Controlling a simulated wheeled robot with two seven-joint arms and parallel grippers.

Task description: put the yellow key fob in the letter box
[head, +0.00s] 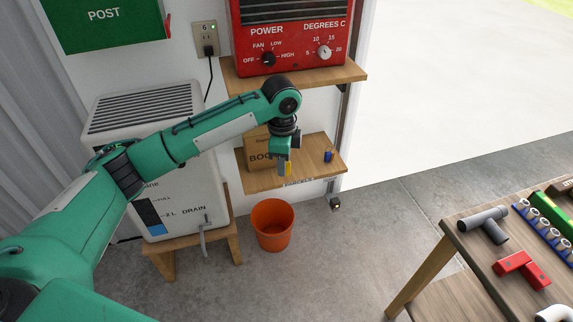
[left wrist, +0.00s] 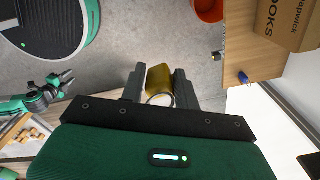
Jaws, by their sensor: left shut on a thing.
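The yellow key fob (head: 289,168) is held in my left gripper (head: 285,167), in front of the small lower shelf. In the left wrist view the fob (left wrist: 160,79) sits between the two dark fingers, with a metal ring at its near end. My left gripper (left wrist: 160,88) is shut on it. The letter box (head: 105,22), green and marked POST, is on the wall at the upper left; its top is cut off and no slot shows. My right gripper (left wrist: 66,82) shows small at the left of the left wrist view, its fingers apart and nothing seen between them.
The lower shelf (head: 265,181) holds a BOOKS carton (head: 257,154) and a blue object (head: 328,155). Above is a red heater (head: 292,38). A white tank unit (head: 165,215) and an orange bucket (head: 272,226) stand below. A workbench (head: 470,245) with pipe fittings is at right.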

